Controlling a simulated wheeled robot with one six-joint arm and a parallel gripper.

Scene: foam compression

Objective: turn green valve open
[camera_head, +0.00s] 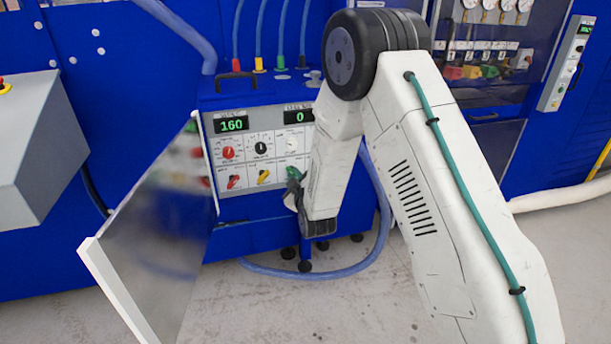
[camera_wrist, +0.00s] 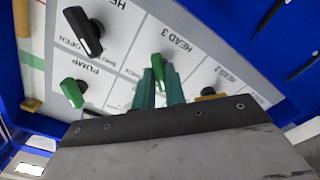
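A green valve handle (camera_wrist: 159,66) is on the white panel by the HEAD 3 label in the wrist view, where the lettering is upside down. My gripper (camera_wrist: 160,80) has its two teal fingers on either side of this handle. The gap between the fingers is narrow; whether they touch the handle cannot be told. A second green handle (camera_wrist: 73,92) sits by the PUMP label, apart from the fingers. In the head view my gripper (camera_head: 296,184) is at the panel's lower right, and my arm hides part of that area.
A black handle (camera_wrist: 84,30) is near the pump handle. A yellow handle (camera_wrist: 212,97) shows partly behind my gripper. In the head view, red (camera_head: 233,182) and yellow (camera_head: 264,176) handles line the panel's lower row. An open door (camera_head: 160,235) stands out at left.

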